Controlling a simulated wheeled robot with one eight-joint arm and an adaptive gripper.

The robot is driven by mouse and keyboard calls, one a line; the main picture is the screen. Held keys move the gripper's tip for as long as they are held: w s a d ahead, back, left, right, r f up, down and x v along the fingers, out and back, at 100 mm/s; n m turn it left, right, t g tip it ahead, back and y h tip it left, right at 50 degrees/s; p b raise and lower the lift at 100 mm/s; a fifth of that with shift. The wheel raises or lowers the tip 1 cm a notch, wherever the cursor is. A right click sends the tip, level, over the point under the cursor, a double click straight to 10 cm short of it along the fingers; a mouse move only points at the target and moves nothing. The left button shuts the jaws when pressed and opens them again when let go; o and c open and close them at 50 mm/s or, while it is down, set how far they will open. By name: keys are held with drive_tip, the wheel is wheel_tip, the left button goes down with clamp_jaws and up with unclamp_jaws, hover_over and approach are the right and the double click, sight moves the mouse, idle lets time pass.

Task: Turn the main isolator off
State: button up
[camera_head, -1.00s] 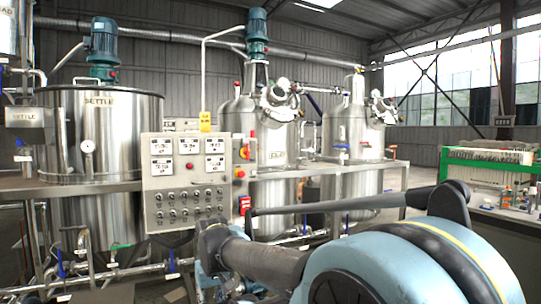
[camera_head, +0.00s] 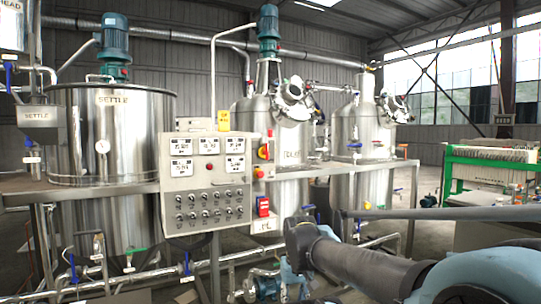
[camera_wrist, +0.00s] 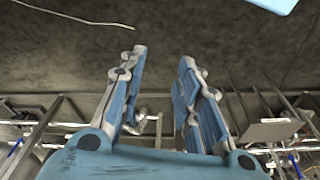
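A grey control panel (camera_head: 205,183) stands between the tanks, with gauges above and rows of knobs below. On its right edge is a yellow plate with a red rotary handle (camera_head: 264,152), which looks like the main isolator; its label is too small to read. A small red button (camera_head: 259,173) sits below it, and a red switch box (camera_head: 263,206) lower still. In the wrist view my gripper (camera_wrist: 163,55) is open and empty, its two fingers well apart over dark floor, with no panel in sight. In the head view my arm is at lower right, and the gripper itself is not visible.
A settling tank (camera_head: 125,135) stands left of the panel, two steel vessels (camera_head: 290,130) right of it. A horizontal rail (camera_head: 340,168) and low pipework (camera_head: 130,277) run along the front. A green-framed filter press (camera_head: 490,165) is at far right.

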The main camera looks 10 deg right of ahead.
sight(268, 151)
drive_tip(key=w+a+r+m+t+y, duration=0.35)
drive_tip(key=w+r+m, duration=0.45)
drive_tip(key=w+r, duration=0.3)
drive_tip(key=w+a+r+m+t+y, duration=0.35)
drive_tip(key=w+r+m, duration=0.45)
drive_tip(key=w+r, duration=0.35)
drive_tip(key=w+d+r+m+t+h, duration=0.1)
drive_tip(key=w+d+r+m+t, duration=0.7)
drive_tip(key=w+d+r+m, duration=0.7)
drive_tip(key=shift+m, duration=0.8)
drive_tip(key=x, duration=0.6)
drive_tip(key=r+x, duration=0.1)
drive_tip(key=x, duration=0.5)
drive_tip(key=a+x, duration=0.1)
drive_tip(key=x, duration=0.5)
drive_tip(key=shift+w+a+r, duration=0.15)
drive_tip(key=shift+w+r, duration=0.05)
drive_tip(key=shift+r, duration=0.25)
